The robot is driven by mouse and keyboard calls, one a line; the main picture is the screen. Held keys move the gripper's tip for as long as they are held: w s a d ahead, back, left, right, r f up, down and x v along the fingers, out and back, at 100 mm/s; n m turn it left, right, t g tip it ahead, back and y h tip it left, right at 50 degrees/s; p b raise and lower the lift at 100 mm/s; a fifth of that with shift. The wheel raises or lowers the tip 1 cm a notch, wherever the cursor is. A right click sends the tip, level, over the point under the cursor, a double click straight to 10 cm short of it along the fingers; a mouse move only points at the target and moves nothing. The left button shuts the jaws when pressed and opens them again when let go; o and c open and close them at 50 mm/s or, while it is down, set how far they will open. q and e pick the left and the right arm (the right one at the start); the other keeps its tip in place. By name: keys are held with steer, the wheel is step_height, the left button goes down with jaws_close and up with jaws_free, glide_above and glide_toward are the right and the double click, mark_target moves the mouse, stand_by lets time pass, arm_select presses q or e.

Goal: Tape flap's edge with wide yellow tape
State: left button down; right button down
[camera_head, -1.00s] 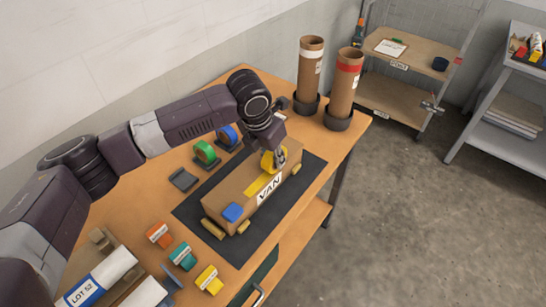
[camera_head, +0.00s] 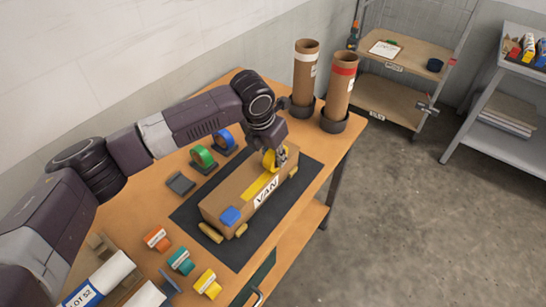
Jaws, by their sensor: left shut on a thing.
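A long brown cardboard box (camera_head: 223,201) labelled VAN lies on a dark mat (camera_head: 239,254) on the wooden table. A strip of wide yellow tape (camera_head: 261,187) runs along its top, from near the middle toward the far right end. My left gripper (camera_head: 277,160) is over the far right part of the box, shut on a yellow tape roll (camera_head: 269,160) at the strip's end. The fingers partly hide the roll. My right gripper is not in view.
Green (camera_head: 203,157) and blue (camera_head: 224,140) tape rolls stand behind the box, beside an empty dark holder (camera_head: 181,184). Small orange, teal and yellow labelled pieces (camera_head: 207,283) lie at the front left. Two cardboard tubes (camera_head: 304,72) stand at the table's far right corner.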

arm_select(q)
steer(key=shift+w+d, duration=0.1)
steer(key=shift+w, duration=0.1)
stand_by(0.3)
steer(key=shift+w+d+f, duration=0.1)
steer(key=shift+w+d, duration=0.15)
steer(key=shift+w, duration=0.1)
stand_by(0.3)
steer(key=shift+w+d, duration=0.35)
steer(key=shift+w, duration=0.15)
steer(key=shift+w+d, duration=0.35)
steer(key=shift+w, duration=0.1)
steer(key=shift+w+d, duration=0.1)
steer(key=shift+w, duration=0.05)
stand_by(0.4)
steer(key=shift+w+d, duration=0.25)
steer(key=shift+w, duration=0.1)
